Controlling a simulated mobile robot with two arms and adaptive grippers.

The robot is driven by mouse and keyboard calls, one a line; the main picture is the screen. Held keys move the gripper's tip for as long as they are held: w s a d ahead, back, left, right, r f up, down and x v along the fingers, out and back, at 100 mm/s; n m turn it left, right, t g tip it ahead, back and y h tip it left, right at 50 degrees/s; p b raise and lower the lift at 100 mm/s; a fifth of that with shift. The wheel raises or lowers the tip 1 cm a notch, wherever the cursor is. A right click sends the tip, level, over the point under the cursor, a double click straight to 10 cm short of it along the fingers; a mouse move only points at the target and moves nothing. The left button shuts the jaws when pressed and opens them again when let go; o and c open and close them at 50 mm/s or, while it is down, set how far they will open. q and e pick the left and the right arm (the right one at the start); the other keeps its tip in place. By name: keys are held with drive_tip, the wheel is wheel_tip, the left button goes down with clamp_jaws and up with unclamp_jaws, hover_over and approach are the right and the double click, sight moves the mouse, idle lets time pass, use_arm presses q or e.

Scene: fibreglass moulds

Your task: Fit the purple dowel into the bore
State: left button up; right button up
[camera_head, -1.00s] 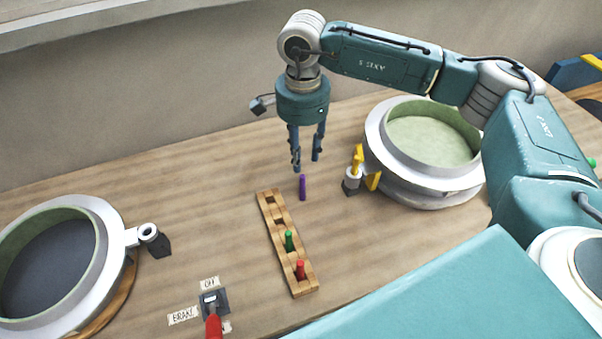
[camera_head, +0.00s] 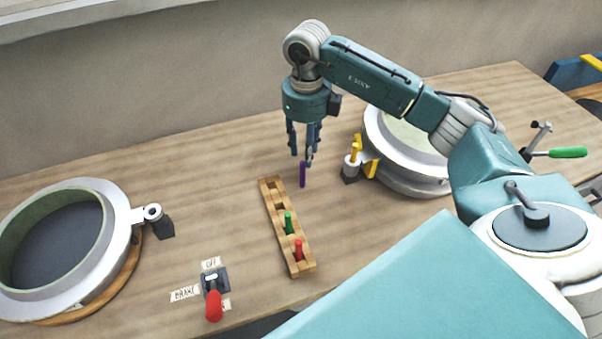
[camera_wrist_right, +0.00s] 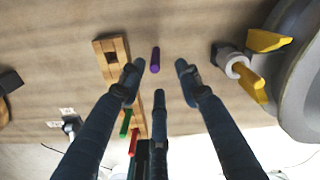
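The purple dowel (camera_head: 302,176) appears upright on the table, right of the far end of a wooden rack (camera_head: 294,252). In the right wrist view the purple dowel (camera_wrist_right: 155,60) shows between the fingertips, with a gap on each side. My right gripper (camera_head: 304,158) points down just above and around the dowel's top. It is open and empty. The rack holds a green peg (camera_head: 288,223) and a red peg (camera_head: 298,250); it has empty square openings toward its far end. I cannot tell which opening is the bore. My left gripper is not in view.
A round mould (camera_head: 402,180) with a yellow-handled clamp (camera_head: 355,152) stands close right of the gripper. Another round mould (camera_head: 122,220) is at left. A red-handled brake lever (camera_head: 213,305) is at the front. The table between the left mould and rack is clear.

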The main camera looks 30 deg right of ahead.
sight(302, 162)
drive_tip(key=shift+f, duration=0.35)
drive_tip(key=f, duration=0.1)
drive_tip(key=f+p, duration=0.1)
drive_tip(key=f, duration=0.1)
drive_tip(key=f+p, duration=0.1)
drive_tip(key=f, duration=0.1)
drive_tip(key=shift+w+a, duration=0.15)
drive_tip(key=shift+a, duration=0.2)
drive_tip(key=shift+f, duration=0.1)
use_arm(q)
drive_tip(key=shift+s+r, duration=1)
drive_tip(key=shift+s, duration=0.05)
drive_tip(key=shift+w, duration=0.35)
use_arm(e)
clamp_jaws()
